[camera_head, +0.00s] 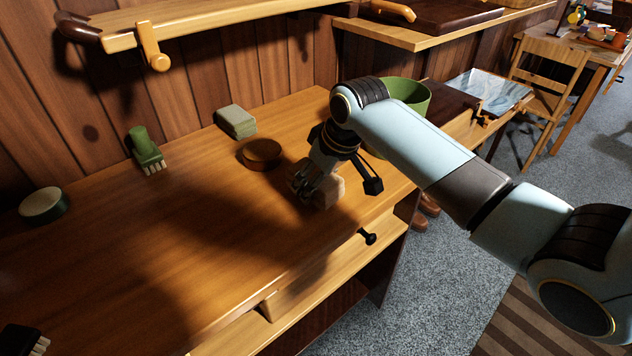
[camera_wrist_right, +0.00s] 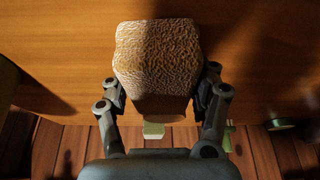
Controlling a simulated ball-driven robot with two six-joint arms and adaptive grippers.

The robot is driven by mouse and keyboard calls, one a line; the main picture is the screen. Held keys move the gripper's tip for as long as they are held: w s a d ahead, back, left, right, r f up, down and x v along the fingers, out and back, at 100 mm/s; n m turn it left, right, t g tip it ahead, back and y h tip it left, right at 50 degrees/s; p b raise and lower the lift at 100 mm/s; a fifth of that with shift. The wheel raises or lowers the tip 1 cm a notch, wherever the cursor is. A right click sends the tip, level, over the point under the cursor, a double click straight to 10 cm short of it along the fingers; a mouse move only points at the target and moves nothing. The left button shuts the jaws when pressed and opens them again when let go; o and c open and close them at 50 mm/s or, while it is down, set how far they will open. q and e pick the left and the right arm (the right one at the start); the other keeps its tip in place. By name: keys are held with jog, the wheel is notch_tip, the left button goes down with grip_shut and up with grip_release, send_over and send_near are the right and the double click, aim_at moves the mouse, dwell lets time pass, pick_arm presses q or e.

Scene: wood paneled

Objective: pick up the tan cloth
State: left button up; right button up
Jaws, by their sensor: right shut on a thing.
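The tan cloth (camera_head: 329,191) is a small, thick, textured block near the right end of the wooden workbench. My right gripper (camera_head: 318,190) points down and is shut on it, with a finger on either side. In the right wrist view the cloth (camera_wrist_right: 157,58) fills the space between the two fingers of the gripper (camera_wrist_right: 160,90). I cannot tell whether the cloth touches the bench top or hangs just above it. My left gripper is not in view.
A round brown wooden disc (camera_head: 261,153) lies just left of the cloth. Behind it are a green sponge (camera_head: 236,121) and a green brush (camera_head: 146,150). A green bucket (camera_head: 410,95) stands behind my right arm. A shelf (camera_head: 190,20) overhangs the back. The bench's middle is clear.

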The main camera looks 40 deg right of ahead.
jog(key=shift+r, duration=0.5)
notch_tip(320, 180, up, 3)
jog(key=shift+f, duration=0.1)
jog(key=s+d+r, duration=0.6)
jog(key=s+d, duration=0.1)
jog(key=s, duration=0.2)
jog(key=shift+d+r, duration=0.3)
jog(key=shift+r, duration=0.05)
